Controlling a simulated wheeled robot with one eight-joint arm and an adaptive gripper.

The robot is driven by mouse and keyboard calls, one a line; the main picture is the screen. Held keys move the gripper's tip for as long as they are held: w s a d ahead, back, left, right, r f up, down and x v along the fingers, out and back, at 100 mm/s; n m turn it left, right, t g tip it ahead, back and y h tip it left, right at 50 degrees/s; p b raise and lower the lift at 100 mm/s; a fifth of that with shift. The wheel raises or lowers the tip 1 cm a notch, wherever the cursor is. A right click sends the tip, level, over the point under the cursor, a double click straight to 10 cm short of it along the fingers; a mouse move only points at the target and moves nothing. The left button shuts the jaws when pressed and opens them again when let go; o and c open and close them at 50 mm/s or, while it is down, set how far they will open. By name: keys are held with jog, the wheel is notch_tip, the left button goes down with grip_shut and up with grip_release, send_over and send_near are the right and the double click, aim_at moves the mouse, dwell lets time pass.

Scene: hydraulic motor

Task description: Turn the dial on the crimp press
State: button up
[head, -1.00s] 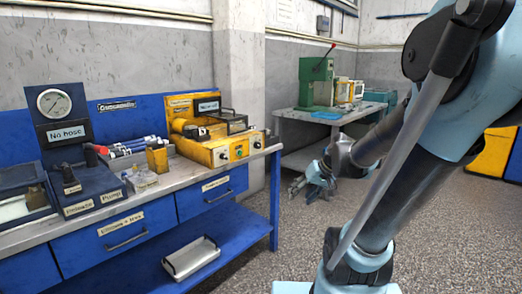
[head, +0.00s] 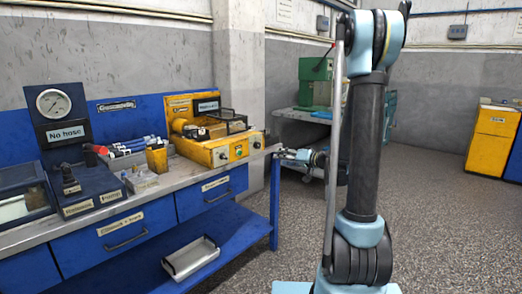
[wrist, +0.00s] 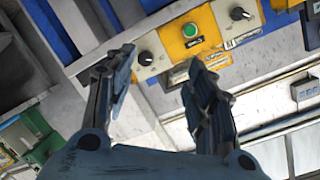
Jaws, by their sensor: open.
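The yellow crimp press (head: 215,152) sits on the bench, its front panel facing the aisle. Two black dials flank a green button (head: 238,152); the right dial (head: 257,145) also shows in the wrist view (wrist: 146,58), and the left dial (head: 223,155) shows there at upper right (wrist: 238,13). My gripper (head: 284,152) is just right of the press at about panel height. In the wrist view my gripper (wrist: 162,60) is open and empty. Its fingers point toward the panel, with one dial seen between the fingertips. I cannot tell whether they touch anything.
A green machine (head: 315,84) stands on a table behind my arm. Floor between is clear.

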jog(key=w+d+t+y, duration=0.1)
jog(key=w+t, duration=0.1)
jog(key=w, duration=0.3)
send_near(259, 146)
jog(key=shift+m, duration=0.4)
jog(key=x, duration=0.8)
jog(key=shift+w+a, duration=0.2)
jog(key=c, duration=1.1)
